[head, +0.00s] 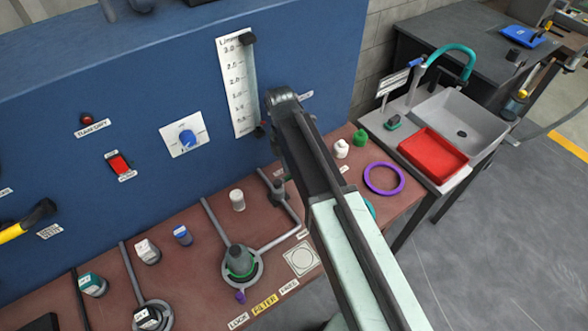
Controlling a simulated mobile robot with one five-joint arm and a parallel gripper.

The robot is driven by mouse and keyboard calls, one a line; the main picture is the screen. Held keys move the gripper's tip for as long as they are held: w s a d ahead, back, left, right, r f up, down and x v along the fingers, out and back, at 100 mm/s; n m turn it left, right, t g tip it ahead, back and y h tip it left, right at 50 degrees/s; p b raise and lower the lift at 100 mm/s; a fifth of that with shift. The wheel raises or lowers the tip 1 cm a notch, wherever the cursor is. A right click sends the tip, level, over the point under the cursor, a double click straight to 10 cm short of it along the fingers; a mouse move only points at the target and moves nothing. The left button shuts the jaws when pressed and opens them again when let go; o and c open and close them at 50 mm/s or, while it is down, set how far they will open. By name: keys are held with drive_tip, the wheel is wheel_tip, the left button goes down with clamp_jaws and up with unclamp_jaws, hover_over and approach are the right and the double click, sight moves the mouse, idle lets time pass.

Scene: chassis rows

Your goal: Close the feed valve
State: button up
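A lever with a yellow grip and black head (25,222) sticks out at the left edge of the blue panel (90,185). It is cut off by the picture edge. A small label (50,231) beside it is too blurred to read surely, so I cannot tell whether this is the feed valve. My arm reaches up from the bottom right, and its dark end, my gripper (283,98), is in front of the panel, right of the gauge and well right of the lever. No separate fingers show. I see nothing held.
The panel has a scaled gauge (237,85), blue knob (187,138), red switch (119,164) and red lamp (87,119). A sink with a red tray (433,154) stands right.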

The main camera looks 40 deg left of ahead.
drive_tip(key=shift+w, duration=0.2)
drive_tip(key=shift+r+p, duration=0.45)
drive_tip(key=shift+p, duration=0.05)
wheel_tip(320, 180, up, 7)
drive_tip(key=a+p, duration=0.1)
drive_tip(key=p, duration=0.5)
drive_tip(key=shift+w+a+f+p, duration=0.15)
drive_tip(key=shift+w+a+p, duration=0.05)
drive_tip(key=shift+p, duration=0.1)
